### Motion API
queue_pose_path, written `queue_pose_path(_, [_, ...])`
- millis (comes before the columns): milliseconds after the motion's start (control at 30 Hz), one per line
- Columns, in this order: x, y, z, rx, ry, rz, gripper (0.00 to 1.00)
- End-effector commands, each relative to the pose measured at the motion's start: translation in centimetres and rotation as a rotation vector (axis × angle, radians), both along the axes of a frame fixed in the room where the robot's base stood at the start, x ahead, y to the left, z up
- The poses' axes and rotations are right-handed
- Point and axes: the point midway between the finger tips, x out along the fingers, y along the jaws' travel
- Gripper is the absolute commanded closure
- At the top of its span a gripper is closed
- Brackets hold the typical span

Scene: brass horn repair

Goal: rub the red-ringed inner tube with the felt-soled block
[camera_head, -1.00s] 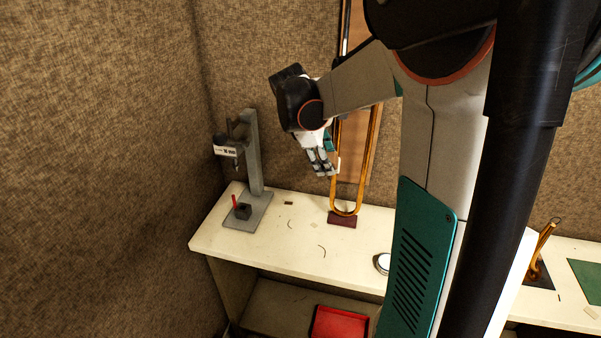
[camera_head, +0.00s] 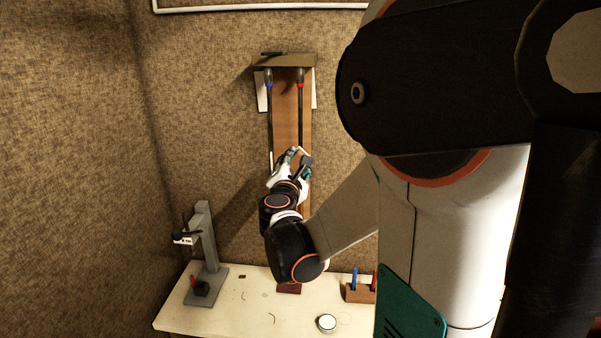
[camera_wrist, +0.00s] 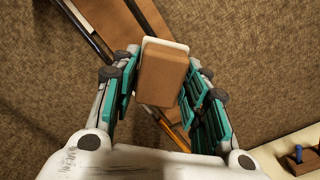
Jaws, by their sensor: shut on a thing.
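My gripper (camera_head: 296,157) is raised in front of the wall board, at the lower part of the dark inner tubes. In the wrist view my gripper (camera_wrist: 165,85) is shut on a brown block (camera_wrist: 165,73) with a pale felt sole (camera_wrist: 166,43) at its far side. The red-ringed inner tube (camera_head: 300,100) hangs on the right of the board, its red ring near the top. The blue-ringed tube (camera_head: 269,105) hangs on the left. My gripper and arm hide the lower tubes. I cannot tell whether the felt touches a tube.
A holder bar (camera_head: 284,60) carries the tubes on the brown board (camera_head: 285,110). Below is a cream bench (camera_head: 255,315) with a grey stand (camera_head: 205,240), a round tin (camera_head: 326,323) and a small wooden rack (camera_head: 358,294). Wall to the left of the tubes is clear.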

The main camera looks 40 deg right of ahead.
Motion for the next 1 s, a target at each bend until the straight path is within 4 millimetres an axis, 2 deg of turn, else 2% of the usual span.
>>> queue_pose_path(233, [0.7, -0.4, 0.4, -0.012, -0.01, 0.014, 0.78])
queue_pose_path(700, [3.5, -3.7, 0.4, -0.01, -0.01, 0.013, 0.78])
queue_pose_path(1000, [4.0, -4.4, 0.4, -0.01, -0.01, 0.013, 0.78])
